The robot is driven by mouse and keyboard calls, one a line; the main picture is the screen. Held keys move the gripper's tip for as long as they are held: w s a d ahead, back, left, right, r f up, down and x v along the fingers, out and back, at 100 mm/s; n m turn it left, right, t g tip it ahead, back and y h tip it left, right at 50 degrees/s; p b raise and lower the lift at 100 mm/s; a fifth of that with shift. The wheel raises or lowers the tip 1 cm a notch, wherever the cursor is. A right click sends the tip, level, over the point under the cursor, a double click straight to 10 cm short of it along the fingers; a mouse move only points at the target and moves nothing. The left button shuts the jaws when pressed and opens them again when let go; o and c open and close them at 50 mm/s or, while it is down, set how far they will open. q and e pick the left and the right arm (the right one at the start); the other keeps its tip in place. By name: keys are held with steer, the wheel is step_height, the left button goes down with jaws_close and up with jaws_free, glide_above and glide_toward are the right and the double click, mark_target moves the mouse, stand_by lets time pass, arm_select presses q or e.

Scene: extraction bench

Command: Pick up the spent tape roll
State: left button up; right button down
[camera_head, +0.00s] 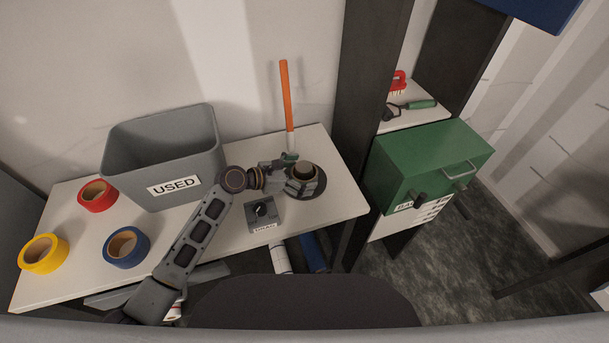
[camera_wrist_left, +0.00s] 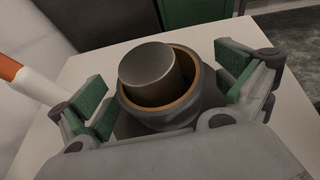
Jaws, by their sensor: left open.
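A dark grey tape roll (camera_wrist_left: 165,122) with a brown core sits around a metal post (camera_wrist_left: 150,68) at the right end of the bench. The post's top rises above the roll. My left gripper (camera_wrist_left: 163,86) is open, with one green-padded finger on each side of the roll. The left finger stands apart from it; I cannot tell whether the right one touches. In the head view my left gripper (camera_head: 300,178) is at the post and partly hides the roll. My right gripper is not in view.
Red (camera_head: 97,196), yellow (camera_head: 43,254) and blue (camera_head: 126,247) rolls lie on the bench's left part. A grey bin labelled USED (camera_head: 160,150) stands behind. An orange-and-white rod (camera_head: 286,95) rises behind my gripper. A small control box (camera_head: 264,213) sits in front.

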arm_select(q)
steer(key=shift+w+d+f, duration=0.15)
steer(key=shift+d, duration=0.1)
stand_by(0.3)
steer(key=c, duration=1)
steer(key=shift+o, duration=0.2)
steer(key=shift+r, duration=0.2)
steer(key=shift+r, duration=4.85)
